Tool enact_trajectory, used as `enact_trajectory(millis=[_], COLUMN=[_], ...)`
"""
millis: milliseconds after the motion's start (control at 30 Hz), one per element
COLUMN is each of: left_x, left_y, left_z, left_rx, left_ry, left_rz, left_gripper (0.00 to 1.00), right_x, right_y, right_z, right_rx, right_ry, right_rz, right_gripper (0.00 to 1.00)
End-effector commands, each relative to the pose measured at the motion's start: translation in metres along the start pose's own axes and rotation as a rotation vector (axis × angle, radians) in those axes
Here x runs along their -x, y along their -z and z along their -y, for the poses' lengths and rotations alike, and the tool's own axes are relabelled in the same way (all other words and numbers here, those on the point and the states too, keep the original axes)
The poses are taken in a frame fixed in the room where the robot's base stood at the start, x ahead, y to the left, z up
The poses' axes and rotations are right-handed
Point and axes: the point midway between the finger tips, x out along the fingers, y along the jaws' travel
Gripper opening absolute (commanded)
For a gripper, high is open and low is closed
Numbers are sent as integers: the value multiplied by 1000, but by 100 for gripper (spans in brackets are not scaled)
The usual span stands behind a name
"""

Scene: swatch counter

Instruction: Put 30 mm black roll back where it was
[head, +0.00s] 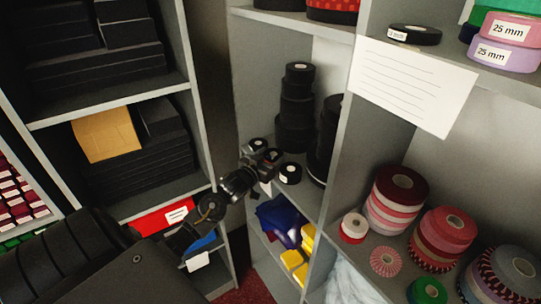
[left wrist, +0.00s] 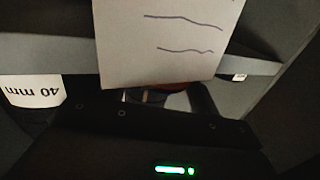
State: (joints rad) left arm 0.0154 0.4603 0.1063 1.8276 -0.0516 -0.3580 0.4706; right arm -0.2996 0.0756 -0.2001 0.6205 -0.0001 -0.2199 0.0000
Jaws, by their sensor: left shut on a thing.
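My left gripper (head: 264,162) reaches into the middle shelf bay in the head view and is shut on a small black roll (head: 272,155), mostly hidden by the fingers. Its size label cannot be read. One small black roll (head: 258,145) with a pale label is just behind the gripper, and another (head: 290,173) stands to its right on the shelf. Taller stacks of black rolls (head: 296,110) stand behind. In the left wrist view the roll cannot be made out; dark gripper parts fill the bottom. My right gripper is not in view.
A lined paper (head: 415,85) hangs from the upper right shelf; a lined sheet (left wrist: 170,40) hangs close in the left wrist view, near a "40 mm" label (left wrist: 32,91). Blue cloth (head: 282,220) lies on the shelf below.

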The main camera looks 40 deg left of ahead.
Motion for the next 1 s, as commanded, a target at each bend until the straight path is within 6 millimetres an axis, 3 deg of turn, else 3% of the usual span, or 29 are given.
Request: enact_trajectory(millis=[233,267,333,667,767,1000], left_x=[0,0,0,0,12,62], left_y=[-3,-3,-2,2,-2,-3], left_z=[0,0,0,0,0,0], left_rx=[0,0,0,0,0,-1], left_ry=[0,0,0,0,0,-1], left_rz=[0,0,0,-1,1,2], left_gripper=[39,63,71,71,71,71], right_x=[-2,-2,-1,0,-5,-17], right_y=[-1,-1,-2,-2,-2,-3], right_z=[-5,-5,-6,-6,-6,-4], right_rx=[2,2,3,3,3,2], right_ry=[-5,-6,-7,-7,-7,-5], right_rz=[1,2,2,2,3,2], right_gripper=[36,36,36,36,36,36])
